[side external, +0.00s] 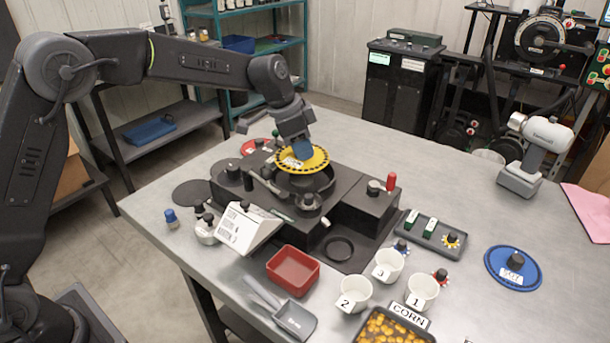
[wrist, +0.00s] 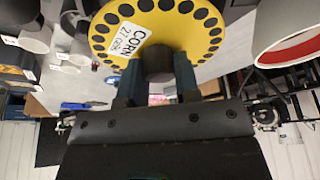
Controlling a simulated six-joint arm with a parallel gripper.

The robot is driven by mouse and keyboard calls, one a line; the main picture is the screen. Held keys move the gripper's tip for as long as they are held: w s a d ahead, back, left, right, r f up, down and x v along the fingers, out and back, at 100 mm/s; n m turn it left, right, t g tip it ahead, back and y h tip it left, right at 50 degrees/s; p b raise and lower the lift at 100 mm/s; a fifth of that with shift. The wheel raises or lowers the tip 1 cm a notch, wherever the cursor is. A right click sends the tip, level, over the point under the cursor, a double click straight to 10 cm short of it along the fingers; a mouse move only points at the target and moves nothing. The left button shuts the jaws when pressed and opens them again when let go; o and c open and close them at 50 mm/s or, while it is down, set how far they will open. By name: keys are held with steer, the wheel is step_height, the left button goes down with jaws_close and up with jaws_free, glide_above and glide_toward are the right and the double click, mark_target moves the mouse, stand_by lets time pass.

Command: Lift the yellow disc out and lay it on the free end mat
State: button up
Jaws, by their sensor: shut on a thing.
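The yellow disc (side external: 318,162) has a ring of dark holes near its rim. In the wrist view the yellow disc (wrist: 182,22) shows a white label reading CORN and a dark central knob (wrist: 158,62). My gripper (side external: 300,150) is shut on this knob; in the wrist view its fingers (wrist: 158,82) stand on both sides of it. The disc appears raised above the round black well (side external: 310,190) of the dark seed meter (side external: 355,215), whose opening shows below it. A bare dark round mat (side external: 193,194) lies on the table left of the meter.
A white sign (side external: 242,228), red tray (side external: 293,278), scoop (side external: 295,320), numbered cups (side external: 389,265) and corn tray (side external: 388,330) crowd the front. A drill (side external: 537,150) stands at the right.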

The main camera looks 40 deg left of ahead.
steer(key=shift+r, duration=0.45)
steer(key=shift+r, duration=0.4)
step_height(320, 180, up, 4)
steer(key=shift+r, duration=0.1)
steer(key=s+a+m, duration=0.2)
steer(key=s+a, duration=0.1)
steer(key=a, duration=0.5)
steer(key=s+a+m, duration=0.1)
steer(key=s+a, duration=0.1)
steer(key=a, duration=0.7)
steer(key=m+g+h, duration=0.1)
steer(key=m+g, duration=0.1)
steer(key=m, duration=0.1)
glide_above(197, 193)
steer(key=a, duration=0.1)
step_height(197, 193, down, 12)
steer(key=shift+s+a+f, duration=0.1)
steer(key=shift+s+f, duration=0.05)
steer(key=shift+f, duration=3.35)
steer(key=shift+f, duration=0.45)
